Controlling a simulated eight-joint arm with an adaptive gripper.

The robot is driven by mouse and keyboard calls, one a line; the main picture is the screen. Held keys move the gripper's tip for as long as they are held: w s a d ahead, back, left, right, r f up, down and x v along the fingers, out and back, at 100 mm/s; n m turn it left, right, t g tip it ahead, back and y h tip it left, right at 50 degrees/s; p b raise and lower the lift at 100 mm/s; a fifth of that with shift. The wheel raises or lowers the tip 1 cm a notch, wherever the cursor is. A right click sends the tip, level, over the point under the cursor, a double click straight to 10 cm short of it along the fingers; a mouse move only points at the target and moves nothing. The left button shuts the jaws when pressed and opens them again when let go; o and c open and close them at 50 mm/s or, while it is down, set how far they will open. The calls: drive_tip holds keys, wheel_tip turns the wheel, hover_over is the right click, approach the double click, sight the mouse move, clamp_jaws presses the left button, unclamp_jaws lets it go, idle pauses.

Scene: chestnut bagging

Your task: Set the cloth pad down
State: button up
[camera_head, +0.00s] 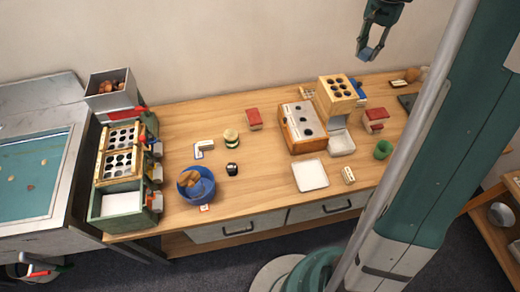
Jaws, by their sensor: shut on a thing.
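My gripper (370,48) is at the top of the head view, high against the wall and above the back of the wooden table. It points down and is shut on a small blue-grey piece, the cloth pad (368,54). The pad is held between the fingertips, clear of the table. Its far side and full shape are too small to make out. Below it stands a wooden block with round dark holes (337,94), on the machine at the right of the table.
The wooden table (270,185) has bare room in the middle and front. A wooden-sided unit (303,128), white tray (310,175), green cup (383,150) and red-topped box (375,119) stand at right. A blue bowl (204,188) and green sorting rack (115,211) stand at left.

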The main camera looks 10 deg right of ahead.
drive_tip(key=s+a+n+b, duration=0.1)
drive_tip(key=s+a+n, duration=0.2)
drive_tip(key=a, duration=1.1)
drive_tip(key=s+a+n+b, duration=0.1)
drive_tip(key=s+a+n, duration=0.2)
drive_tip(key=a, duration=1.1)
drive_tip(key=s+a+f+n+b, duration=0.1)
drive_tip(key=s+a+n, duration=0.2)
drive_tip(key=s+a, duration=0.55)
drive_tip(key=s+a+f+n+b, duration=0.1)
drive_tip(key=s+a+f+n, duration=0.15)
drive_tip(key=s+a, duration=0.6)
drive_tip(key=w+a+f, duration=0.2)
drive_tip(key=a+f, duration=0.1)
drive_tip(key=f, duration=1.4)
drive_tip(key=shift+w, duration=0.2)
drive_tip(key=shift+f, duration=0.1)
drive_tip(key=shift+f+b, duration=1)
drive_tip(key=shift+f, duration=2.05)
